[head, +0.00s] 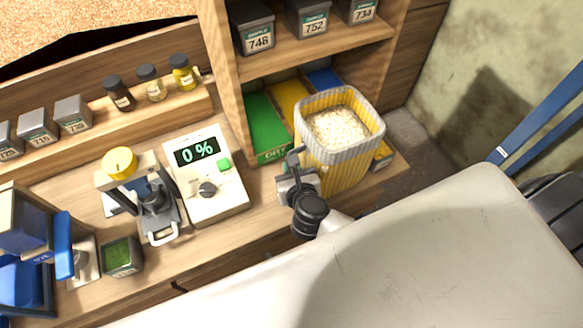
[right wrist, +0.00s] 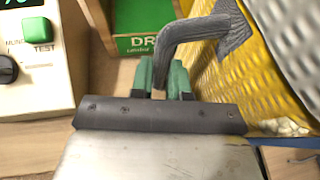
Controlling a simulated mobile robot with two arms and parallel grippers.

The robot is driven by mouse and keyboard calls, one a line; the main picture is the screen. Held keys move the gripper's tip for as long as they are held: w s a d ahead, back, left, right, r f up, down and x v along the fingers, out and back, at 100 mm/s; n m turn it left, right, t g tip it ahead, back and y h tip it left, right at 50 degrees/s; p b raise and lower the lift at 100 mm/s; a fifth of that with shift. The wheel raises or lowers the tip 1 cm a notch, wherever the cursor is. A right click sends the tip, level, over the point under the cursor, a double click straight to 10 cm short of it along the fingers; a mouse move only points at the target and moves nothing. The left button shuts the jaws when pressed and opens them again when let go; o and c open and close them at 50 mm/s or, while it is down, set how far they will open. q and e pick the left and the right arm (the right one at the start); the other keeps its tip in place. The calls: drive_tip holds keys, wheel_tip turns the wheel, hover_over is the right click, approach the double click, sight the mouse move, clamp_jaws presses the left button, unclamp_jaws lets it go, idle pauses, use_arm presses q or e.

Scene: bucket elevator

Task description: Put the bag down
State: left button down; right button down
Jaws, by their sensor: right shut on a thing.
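The bag (head: 340,160) is a yellow woven container with a grey rim, full of pale grains. It is upright at the right end of the bench, in front of the lower shelf. I cannot tell if its bottom touches the bench. My right gripper (head: 297,160) is at the bag's left side. In the right wrist view its green fingertips (right wrist: 166,75) are shut on the bag's grey handle (right wrist: 195,35), with the yellow weave (right wrist: 245,85) just to the right. My left gripper is not in view.
Green (head: 266,125), yellow (head: 288,100) and blue (head: 324,80) bays lie behind the bag; the green one is labelled DRY. A meter reading 0 % (head: 207,175) stands left of my right gripper. Labelled bins (head: 257,38) sit on the shelf above.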

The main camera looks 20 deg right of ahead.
drive_tip(key=c, duration=1.5)
unclamp_jaws()
drive_tip(key=shift+f, duration=0.1)
drive_tip(key=shift+c, duration=0.2)
drive_tip(key=o, duration=0.4)
drive_tip(key=shift+o, duration=0.2)
